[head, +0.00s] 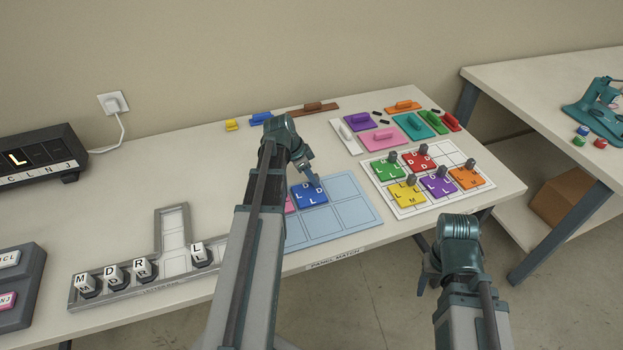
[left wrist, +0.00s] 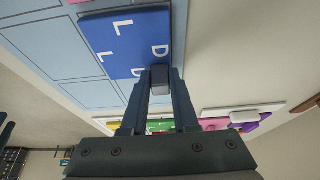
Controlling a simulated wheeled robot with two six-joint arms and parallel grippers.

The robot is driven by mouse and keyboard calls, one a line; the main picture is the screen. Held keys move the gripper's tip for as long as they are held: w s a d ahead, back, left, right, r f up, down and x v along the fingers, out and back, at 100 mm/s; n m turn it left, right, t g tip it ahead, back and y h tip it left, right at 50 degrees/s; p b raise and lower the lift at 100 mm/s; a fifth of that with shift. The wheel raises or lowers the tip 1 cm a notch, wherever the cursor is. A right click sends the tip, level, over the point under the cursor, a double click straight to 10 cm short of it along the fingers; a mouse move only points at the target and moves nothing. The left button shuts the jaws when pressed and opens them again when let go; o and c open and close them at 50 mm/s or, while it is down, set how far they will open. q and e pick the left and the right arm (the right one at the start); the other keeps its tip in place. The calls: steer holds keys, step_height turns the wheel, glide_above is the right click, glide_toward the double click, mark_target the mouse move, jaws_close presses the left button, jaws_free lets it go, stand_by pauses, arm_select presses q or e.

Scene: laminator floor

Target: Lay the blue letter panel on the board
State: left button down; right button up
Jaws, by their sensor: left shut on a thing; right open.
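The blue letter panel (head: 309,196), marked with white letters D and L, is over the upper middle cell of the pale blue gridded board (head: 352,211). My left gripper (head: 317,182) is shut on the panel's grey knob. In the left wrist view, the blue panel (left wrist: 125,42) is at the fingertips (left wrist: 160,80), roughly in line with the grid. I cannot tell whether it touches the board or hovers just above. A pink panel (head: 289,204) shows beside it, mostly hidden by my left arm. My right gripper (head: 423,275) is open and empty, off the table's front edge.
A white board (head: 402,213) to the right holds green, red, yellow, purple and orange letter panels. Coloured handled blocks (head: 380,139) lie behind it. Letter cubes (head: 141,268) stand in a grey tray (head: 172,228) at left, near a black display box (head: 42,160).

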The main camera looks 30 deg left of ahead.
arm_select(q)
steer(key=shift+f, duration=0.15)
steer(key=c, duration=0.7)
jaws_free()
steer(key=shift+r+p, duration=0.45)
steer(key=shift+r, duration=0.1)
steer(key=p+v, duration=1)
steer(key=v, duration=0.1)
steer(key=shift+s+a+r, duration=0.1)
steer(key=shift+s, duration=0.05)
